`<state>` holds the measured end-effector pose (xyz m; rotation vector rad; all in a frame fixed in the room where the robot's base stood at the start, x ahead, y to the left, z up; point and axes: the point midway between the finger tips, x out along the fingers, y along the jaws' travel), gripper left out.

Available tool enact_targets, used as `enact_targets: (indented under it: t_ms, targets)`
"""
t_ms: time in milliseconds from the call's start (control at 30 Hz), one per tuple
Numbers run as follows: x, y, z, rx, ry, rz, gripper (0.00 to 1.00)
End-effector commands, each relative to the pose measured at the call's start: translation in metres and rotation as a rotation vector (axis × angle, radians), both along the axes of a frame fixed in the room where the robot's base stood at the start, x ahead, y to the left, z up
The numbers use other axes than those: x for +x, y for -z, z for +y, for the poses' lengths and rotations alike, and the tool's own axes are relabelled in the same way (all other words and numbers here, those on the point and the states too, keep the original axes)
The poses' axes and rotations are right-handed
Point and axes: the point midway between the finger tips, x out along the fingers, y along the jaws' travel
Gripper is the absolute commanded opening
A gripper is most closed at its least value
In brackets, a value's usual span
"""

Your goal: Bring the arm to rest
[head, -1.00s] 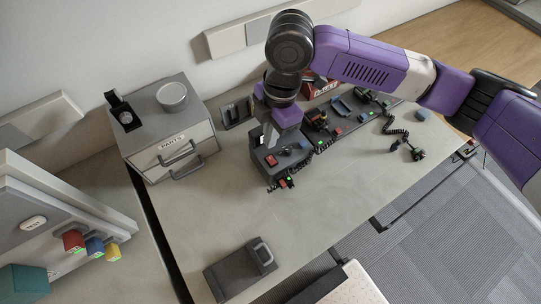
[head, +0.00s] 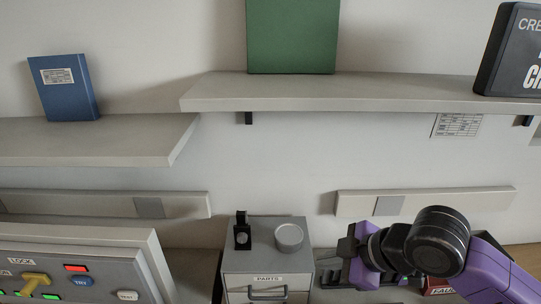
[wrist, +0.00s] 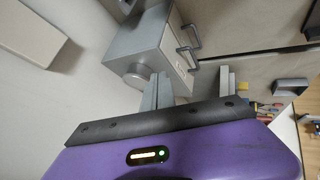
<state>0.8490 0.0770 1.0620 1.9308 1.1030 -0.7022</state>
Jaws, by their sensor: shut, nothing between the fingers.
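My gripper (head: 345,250) is at the lower right of the head view, at the end of my purple arm, pointing left towards the grey parts cabinet (head: 268,282) and apart from it. In the wrist view its grey fingers (wrist: 162,90) stand beyond the purple hand, shut and empty. The cabinet (wrist: 145,45) shows behind them, its drawers shut. The lower part of my arm is out of the head view.
A round grey tin (head: 289,238) and a small black stand (head: 242,232) are on the cabinet. A panel with buttons and a yellow lever (head: 36,283) is at lower left. Shelves (head: 330,92) run above, holding a green box (head: 292,35) and a blue binder (head: 64,88).

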Motion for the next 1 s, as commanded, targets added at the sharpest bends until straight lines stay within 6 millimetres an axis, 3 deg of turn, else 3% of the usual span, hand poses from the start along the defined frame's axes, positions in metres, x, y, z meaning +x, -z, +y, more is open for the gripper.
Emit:
enact_targets:
  t_ms: [100,233,367,500,633,733,867,1000]
  targets:
    - [0.022,-0.054,0.045,0.237,0.054,-0.157,0.00]
    - [0.034,-0.119,0.076,0.511,0.126,-0.310,0.00]
    - [0.035,-0.171,0.082,0.757,0.211,-0.429,0.00]
    - [0.028,-0.208,0.069,0.982,0.316,-0.531,0.00]
    - [0.016,-0.222,0.046,1.150,0.428,-0.603,0.00]
    - [0.003,-0.220,0.025,1.250,0.522,-0.648,0.00]
    - [-0.019,-0.205,-0.002,1.340,0.647,-0.698,0.00]
    - [-0.049,-0.176,-0.027,1.385,0.781,-0.736,0.00]
